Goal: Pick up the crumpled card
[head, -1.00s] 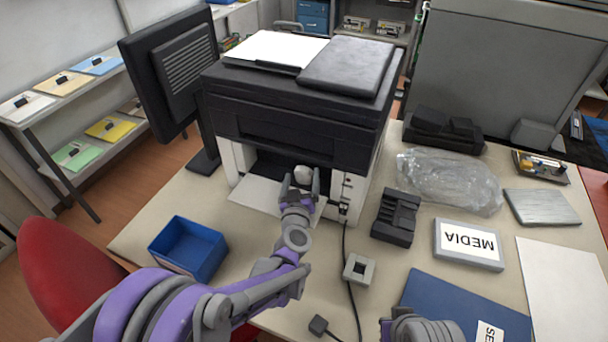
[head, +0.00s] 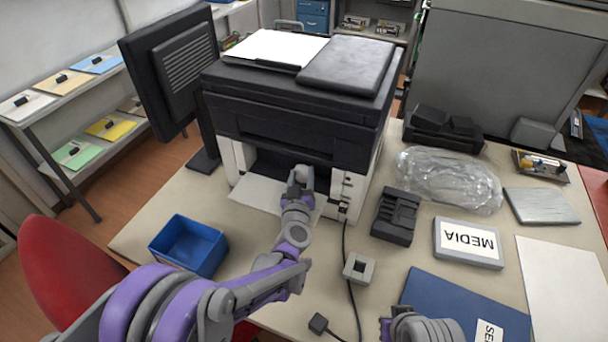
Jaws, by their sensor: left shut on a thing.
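The crumpled card (head: 301,172) is a small pale lump at the front opening of the printer (head: 290,130), above its white front tray (head: 258,194). My left gripper (head: 301,180) reaches in at the opening and is shut on the card. The fingers hide most of the card. I cannot tell whether the card still touches the printer. Of my right arm only a grey and purple part shows at the bottom edge; its fingertips are not seen.
A blue open bin (head: 188,246) stands at the left of the table. A black stand (head: 396,216), a grey square block (head: 358,268), a cable, a MEDIA box (head: 468,244) and clear plastic wrap (head: 448,180) lie to the right. Bare tabletop shows beside the bin.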

